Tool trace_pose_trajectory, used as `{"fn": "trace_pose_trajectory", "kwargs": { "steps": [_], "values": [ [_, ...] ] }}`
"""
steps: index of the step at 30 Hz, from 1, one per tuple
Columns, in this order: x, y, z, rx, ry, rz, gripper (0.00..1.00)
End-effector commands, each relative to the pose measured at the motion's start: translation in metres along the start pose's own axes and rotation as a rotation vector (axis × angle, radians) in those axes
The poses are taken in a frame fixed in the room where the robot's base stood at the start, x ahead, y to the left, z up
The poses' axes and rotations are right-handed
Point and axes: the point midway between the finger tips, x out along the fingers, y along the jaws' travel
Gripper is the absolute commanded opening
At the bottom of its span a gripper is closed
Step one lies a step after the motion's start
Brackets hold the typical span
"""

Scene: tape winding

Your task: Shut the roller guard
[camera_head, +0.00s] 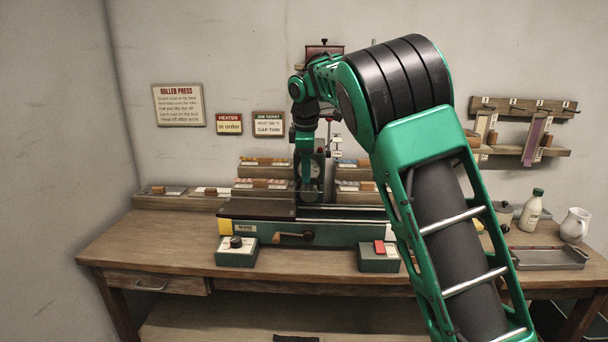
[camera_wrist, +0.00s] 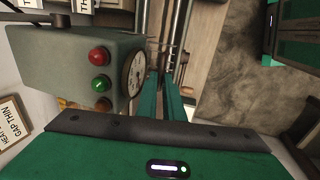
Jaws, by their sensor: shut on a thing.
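The roller press (camera_head: 345,232) stands on the workbench, a long green machine with a crank handle (camera_head: 292,236) on its front. Its grey control box (camera_wrist: 70,70) shows at the left of the wrist view, with a red button, a lit green one and a round gauge (camera_wrist: 134,73). My gripper (camera_wrist: 162,84) is beside this box, its two green fingers close together. Thin metal rods (camera_wrist: 180,40) lie just past the fingertips. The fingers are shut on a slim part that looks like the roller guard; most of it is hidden. In the head view my arm hides the machine's right side.
A metal tray (camera_head: 549,258), a bottle (camera_head: 533,210) and a white jug (camera_head: 575,225) stand at the right. The bench's left front (camera_head: 160,245) is clear.

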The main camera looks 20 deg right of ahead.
Motion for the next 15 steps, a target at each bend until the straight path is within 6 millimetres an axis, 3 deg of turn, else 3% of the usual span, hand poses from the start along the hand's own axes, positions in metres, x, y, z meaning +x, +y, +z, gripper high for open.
{"fn": "trace_pose_trajectory", "kwargs": {
  "steps": [15],
  "values": [
    [0.0049, -0.0105, -0.0011, -0.002, 0.001, 0.106, 0.00]
  ]
}}
